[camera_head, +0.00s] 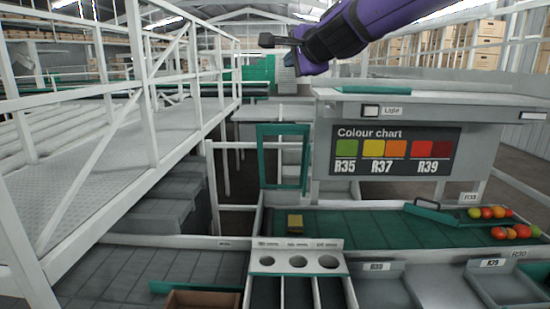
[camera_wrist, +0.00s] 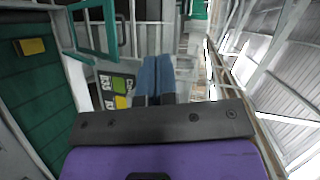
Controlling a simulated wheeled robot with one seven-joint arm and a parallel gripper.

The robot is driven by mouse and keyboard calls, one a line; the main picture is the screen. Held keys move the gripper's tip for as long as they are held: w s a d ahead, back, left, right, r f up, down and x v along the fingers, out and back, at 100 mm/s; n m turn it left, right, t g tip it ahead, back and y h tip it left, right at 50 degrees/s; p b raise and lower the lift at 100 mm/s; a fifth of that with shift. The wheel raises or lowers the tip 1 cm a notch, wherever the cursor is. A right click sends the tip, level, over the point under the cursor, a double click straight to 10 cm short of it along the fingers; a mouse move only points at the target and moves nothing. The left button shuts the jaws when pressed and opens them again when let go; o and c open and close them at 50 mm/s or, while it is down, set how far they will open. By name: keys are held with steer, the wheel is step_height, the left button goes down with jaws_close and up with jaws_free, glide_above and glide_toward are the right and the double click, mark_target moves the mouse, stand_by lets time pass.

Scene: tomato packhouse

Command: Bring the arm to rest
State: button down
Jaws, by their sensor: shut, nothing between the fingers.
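My purple arm reaches in from the top right of the head view, raised in the air above the work station. My gripper (camera_head: 290,61) is at its end, high over the colour chart board (camera_head: 395,150) and to its upper left, apart from everything. In the wrist view, the two blue fingers of my gripper (camera_wrist: 156,78) are pressed together with nothing between them. The dark bar of the hand hides part of what lies behind.
The green sorting mat (camera_head: 370,229) holds a yellow block (camera_head: 295,222) and several tomatoes (camera_head: 515,232) at the right. A green frame (camera_head: 283,157) stands upright behind it. White railings (camera_head: 140,90) run along the left. The air around my gripper looks clear.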

steer(key=s+d+f+n+g+h, duration=0.2)
steer(key=s+d+f+n, duration=0.2)
steer(key=s, duration=0.8)
steer(key=s+d+f+n+g+h, duration=0.2)
steer(key=s+d+f, duration=0.6)
steer(key=s+d, duration=0.4)
steer(key=s+d+f+n+g+h, duration=0.2)
steer(key=s+d+f+n+g, duration=0.2)
steer(key=s+d, duration=0.6)
step_height(320, 180, down, 2)
steer(key=s+n, duration=0.2)
steer(key=shift+s+d+f, duration=0.25)
steer(key=shift+s, duration=0.05)
